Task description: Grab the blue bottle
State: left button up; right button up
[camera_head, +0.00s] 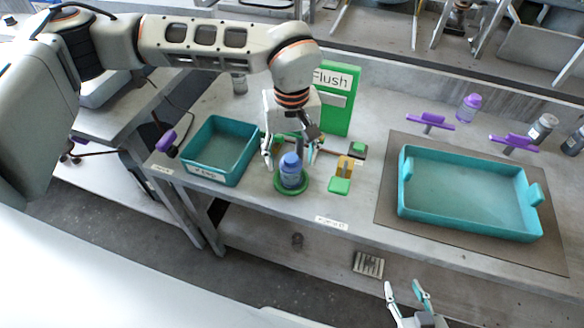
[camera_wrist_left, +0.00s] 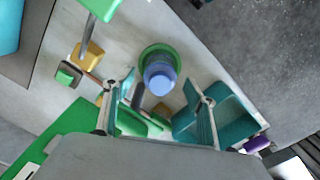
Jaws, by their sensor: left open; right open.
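The blue bottle (camera_head: 291,172) stands upright on a round green holder (camera_head: 291,188) near the front edge of the bench. In the left wrist view the bottle (camera_wrist_left: 158,78) is seen from above within the green ring (camera_wrist_left: 158,53), ahead of the fingers. My left gripper (camera_head: 290,160) is open right at the bottle, with one finger to each side in the head view. In the left wrist view its open fingers (camera_wrist_left: 160,98) are apart, and I cannot tell whether they touch the bottle. My right gripper (camera_head: 405,288) is open and empty, low in front of the bench.
A teal bin (camera_head: 215,170) stands left of the bottle. A green "Flush" panel (camera_head: 340,97) stands behind it. A green and yellow fixture (camera_head: 341,184) is close on the right. A large teal tray (camera_head: 465,222) lies further right, with purple-handled pieces (camera_head: 432,119) and small bottles behind it.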

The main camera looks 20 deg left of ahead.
aim_at(291, 170)
pick_arm(q)
notch_tip(291, 170, down, 5)
jog(key=shift+a, duration=0.1)
jog(key=c, duration=1.3)
